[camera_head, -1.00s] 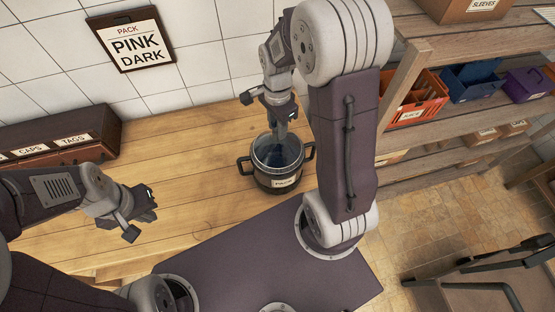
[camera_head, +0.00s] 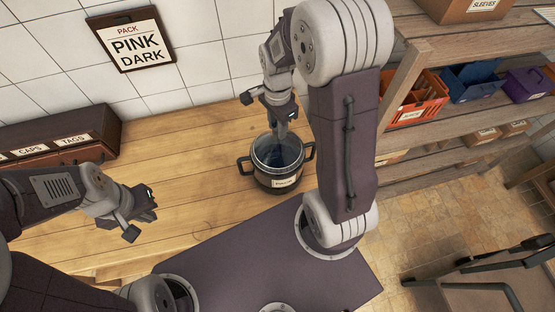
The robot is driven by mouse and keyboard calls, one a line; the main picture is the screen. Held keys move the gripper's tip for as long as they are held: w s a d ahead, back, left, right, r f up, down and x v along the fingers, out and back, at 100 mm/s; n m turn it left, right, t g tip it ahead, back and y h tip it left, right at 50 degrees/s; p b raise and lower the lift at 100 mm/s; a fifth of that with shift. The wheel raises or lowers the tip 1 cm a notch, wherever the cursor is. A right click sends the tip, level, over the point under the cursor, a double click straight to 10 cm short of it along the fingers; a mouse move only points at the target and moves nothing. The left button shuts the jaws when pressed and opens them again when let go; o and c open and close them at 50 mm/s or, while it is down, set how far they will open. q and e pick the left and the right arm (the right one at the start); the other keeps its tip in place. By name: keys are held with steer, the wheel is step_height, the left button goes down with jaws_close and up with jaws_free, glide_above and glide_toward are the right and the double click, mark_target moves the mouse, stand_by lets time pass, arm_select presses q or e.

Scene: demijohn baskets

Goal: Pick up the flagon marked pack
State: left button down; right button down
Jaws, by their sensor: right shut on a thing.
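A dark round basket (camera_head: 277,178) with two side handles and a pale rim stands on the wooden bench; its front label is too small to read surely. A bluish glassy flagon (camera_head: 277,156) shows inside the basket, its top partly hidden by my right gripper. My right gripper (camera_head: 283,132) points down over the basket's mouth and is shut on the flagon's top. My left gripper (camera_head: 143,212) is open and empty over the bench, left of the basket. A wall sign (camera_head: 135,42) reads PACK, PINK, DARK.
A brown box (camera_head: 60,150) with CAPS and TAGS labels stands at the bench's back left. Wooden shelves at the right hold an orange crate (camera_head: 418,98), a blue bin (camera_head: 470,80) and a purple bin (camera_head: 527,84). The bench between my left gripper and the basket is clear.

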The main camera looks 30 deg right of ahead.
steer(key=shift+w+r, duration=0.1)
stand_by(0.3)
steer(key=shift+r, duration=0.4)
steer(key=shift+r+b, duration=0.55)
steer(key=shift+r, duration=0.9)
steer(key=shift+d+r, duration=0.2)
steer(key=shift+r, duration=0.05)
steer(key=s+d+r+b, duration=0.2)
steer(key=s+d+r, duration=0.4)
steer(key=d, duration=0.3)
steer(key=shift+s+d+r+b, duration=0.2)
steer(key=shift+s+r+b, duration=0.1)
steer(key=shift+r+b, duration=0.1)
steer(key=shift+s, duration=0.1)
